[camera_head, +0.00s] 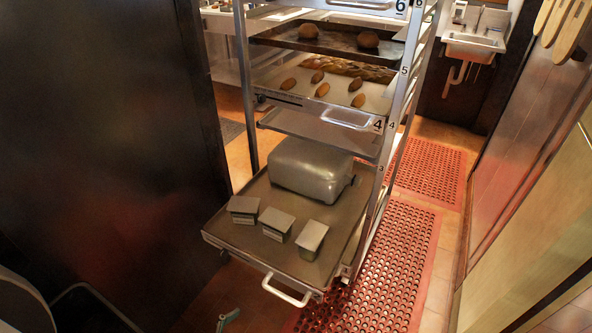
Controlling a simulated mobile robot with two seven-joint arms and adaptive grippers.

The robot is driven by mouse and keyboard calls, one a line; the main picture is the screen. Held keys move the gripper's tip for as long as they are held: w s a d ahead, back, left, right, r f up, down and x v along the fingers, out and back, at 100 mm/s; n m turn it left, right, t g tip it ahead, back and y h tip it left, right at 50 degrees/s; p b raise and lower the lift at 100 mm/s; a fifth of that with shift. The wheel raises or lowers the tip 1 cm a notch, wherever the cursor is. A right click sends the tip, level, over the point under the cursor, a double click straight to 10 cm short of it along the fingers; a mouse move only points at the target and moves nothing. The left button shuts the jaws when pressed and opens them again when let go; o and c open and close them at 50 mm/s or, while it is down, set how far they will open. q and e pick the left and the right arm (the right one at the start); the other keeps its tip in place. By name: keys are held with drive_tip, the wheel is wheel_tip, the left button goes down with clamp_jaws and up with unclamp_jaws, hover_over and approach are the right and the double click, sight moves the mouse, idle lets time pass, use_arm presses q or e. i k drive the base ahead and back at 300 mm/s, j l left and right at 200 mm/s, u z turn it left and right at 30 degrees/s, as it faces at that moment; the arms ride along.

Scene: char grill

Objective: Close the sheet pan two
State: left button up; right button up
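A wheeled metal rack holds several numbered sheet pans. The lowest pan in view (228,238) sits below the shelf marked 3 and is pulled out toward me, its front well clear of the rack's front posts. I cannot read a number beside it. Its silver handle (287,292) is at the front edge. On it are a large grey rounded block (310,168) at the back and three small grey boxes, left (243,208), middle (277,222) and right (311,238). Neither gripper can be made out in the head view.
Pan 4 (375,100) carries several oval pieces; pan 5 (285,38) carries round ones. A dark wall panel (110,150) stands close at left. Red perforated mats (395,265) lie right of the rack. A small grey-green piece (228,318) at the bottom edge is unclear.

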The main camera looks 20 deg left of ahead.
sight(343, 217)
drive_tip(key=k+l+u, duration=0.15)
drive_tip(key=u, duration=0.2)
drive_tip(key=k+l+u, duration=0.2)
drive_tip(key=u, duration=0.2)
drive_tip(key=k+l+u, duration=0.2)
drive_tip(key=u, duration=0.15)
drive_tip(key=l+u, duration=0.1)
drive_tip(key=u, duration=0.35)
drive_tip(key=l+u, duration=0.15)
drive_tip(key=u, duration=0.3)
drive_tip(key=l+u, duration=0.1)
drive_tip(key=u, duration=0.35)
